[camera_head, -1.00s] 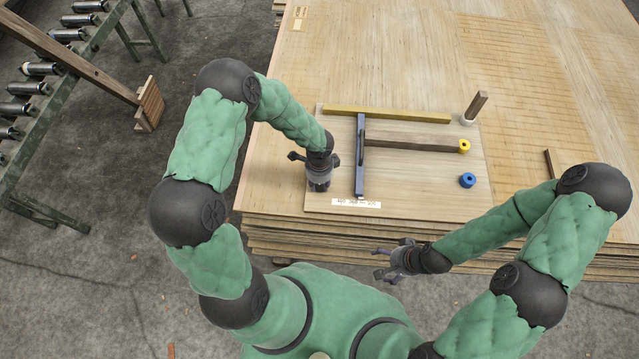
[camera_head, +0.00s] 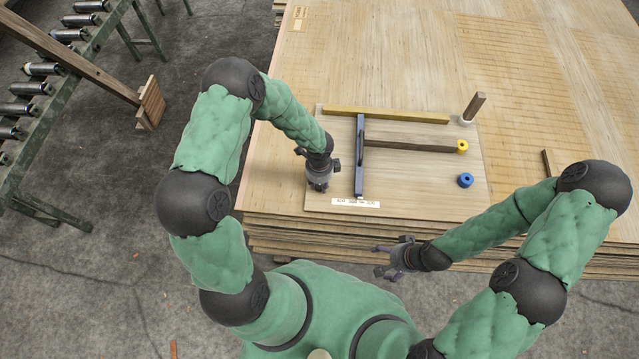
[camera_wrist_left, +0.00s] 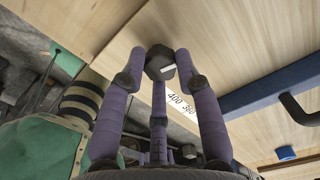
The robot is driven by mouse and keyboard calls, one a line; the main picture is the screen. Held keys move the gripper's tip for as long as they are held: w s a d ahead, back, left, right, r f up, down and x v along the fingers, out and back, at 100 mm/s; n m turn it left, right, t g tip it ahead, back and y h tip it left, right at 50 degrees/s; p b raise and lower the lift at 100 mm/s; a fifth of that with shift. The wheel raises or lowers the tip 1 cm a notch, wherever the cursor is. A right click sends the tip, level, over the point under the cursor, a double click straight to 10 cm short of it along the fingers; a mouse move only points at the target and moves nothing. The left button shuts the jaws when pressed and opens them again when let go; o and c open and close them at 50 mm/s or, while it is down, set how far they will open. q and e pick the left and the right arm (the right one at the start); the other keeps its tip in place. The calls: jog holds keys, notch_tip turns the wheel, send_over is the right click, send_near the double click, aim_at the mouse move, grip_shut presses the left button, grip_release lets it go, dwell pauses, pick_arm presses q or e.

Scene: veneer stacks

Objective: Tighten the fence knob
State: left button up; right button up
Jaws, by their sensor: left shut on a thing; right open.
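My left gripper (camera_head: 318,186) points down at the left part of the work board, just left of the blue fence bar (camera_head: 360,170). In the left wrist view its purple fingers (camera_wrist_left: 160,68) are shut around a dark, many-sided knob (camera_wrist_left: 160,60) with a pale mark on its face. In the head view the gripper hides the knob. The blue fence bar also shows in the wrist view (camera_wrist_left: 262,92), to the right of the fingers. My right gripper (camera_head: 380,260) is open and empty, in front of the stack's near edge.
A brown bar (camera_head: 415,145) runs right from the fence to a yellow ring (camera_head: 462,146). A blue ring (camera_head: 465,180) lies below it. A yellow strip (camera_head: 385,114) lies behind. A wooden post (camera_head: 474,106) stands at the back right. A printed label (camera_head: 355,203) lies at the front.

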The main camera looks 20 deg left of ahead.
dwell(0.3)
pick_arm(q)
jog(key=shift+m+p, duration=0.55)
jog(key=shift+m, duration=0.25)
jog(key=shift+m+p, duration=0.4)
jog(key=shift+m, duration=0.5)
jog(key=shift+m+p, duration=0.95)
jog(key=shift+m, duration=0.85)
